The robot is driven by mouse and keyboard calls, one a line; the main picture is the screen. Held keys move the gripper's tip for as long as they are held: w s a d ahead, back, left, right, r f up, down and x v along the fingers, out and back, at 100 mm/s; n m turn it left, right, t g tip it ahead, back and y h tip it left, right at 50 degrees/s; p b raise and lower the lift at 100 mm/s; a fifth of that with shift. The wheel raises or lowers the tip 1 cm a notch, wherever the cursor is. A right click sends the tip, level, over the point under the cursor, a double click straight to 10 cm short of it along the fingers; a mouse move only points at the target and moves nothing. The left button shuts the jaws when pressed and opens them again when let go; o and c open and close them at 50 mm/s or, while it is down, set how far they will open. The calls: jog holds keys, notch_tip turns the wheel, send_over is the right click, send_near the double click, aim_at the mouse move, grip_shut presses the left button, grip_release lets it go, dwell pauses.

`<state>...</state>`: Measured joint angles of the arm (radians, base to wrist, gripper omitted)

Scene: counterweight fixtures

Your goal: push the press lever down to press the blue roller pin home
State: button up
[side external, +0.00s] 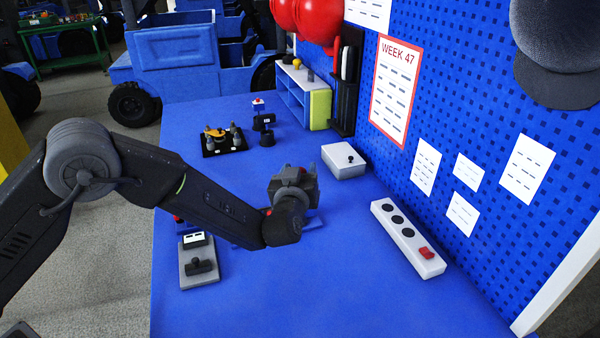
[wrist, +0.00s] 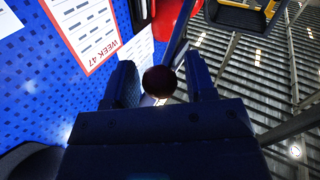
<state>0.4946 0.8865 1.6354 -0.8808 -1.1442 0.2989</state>
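My gripper (side external: 293,178) is above the middle of the blue bench in the side view, facing away from that camera. In the wrist view its two dark fingers stand apart. A dark round knob (wrist: 160,81), which looks like the press lever's end, shows between them with a gap on each side. I cannot tell whether it is level with the fingertips or beyond them. A pale rod shows just below the knob. The press body is mostly hidden behind my arm; a blue plate edge (side external: 314,223) shows beside the wrist. I cannot see the blue roller pin.
A grey fixture with a black handle (side external: 200,268) lies at the front left. A white box (side external: 344,161) and a white strip with a red switch (side external: 408,238) stand to the right, near the pegboard. A black fixture (side external: 223,140) stands farther back. The front bench is clear.

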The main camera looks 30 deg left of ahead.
jog(key=shift+d, duration=0.1)
grip_shut()
jog(key=shift+s+d+f, duration=0.1)
